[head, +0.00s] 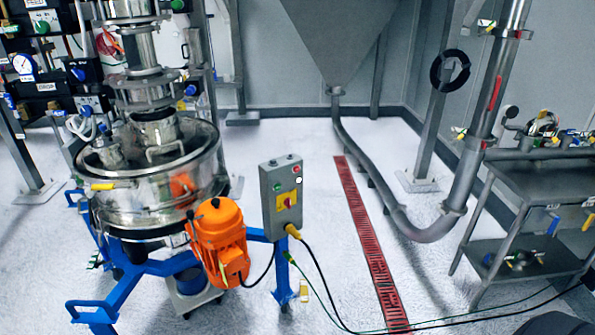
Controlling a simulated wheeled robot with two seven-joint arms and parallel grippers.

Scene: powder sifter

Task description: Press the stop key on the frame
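A grey control box (282,205) stands upright on the blue frame (142,277) of the sifter, near the picture's middle. Its face carries a red button (296,169) at the upper right, a green button (277,187) at the left and a white round button or lamp (299,180) at the right. A yellow plate with a red switch (287,200) sits lower on the face. Any lettering on the keys is too small to read. Neither of my grippers shows in the head view.
The steel sifter (150,190) and its orange motor (218,243) stand left of the box. Cables (318,267) run from the box across the floor to the right. A red floor grating (367,235), a curved pipe (385,200) and a steel table (535,170) lie to the right.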

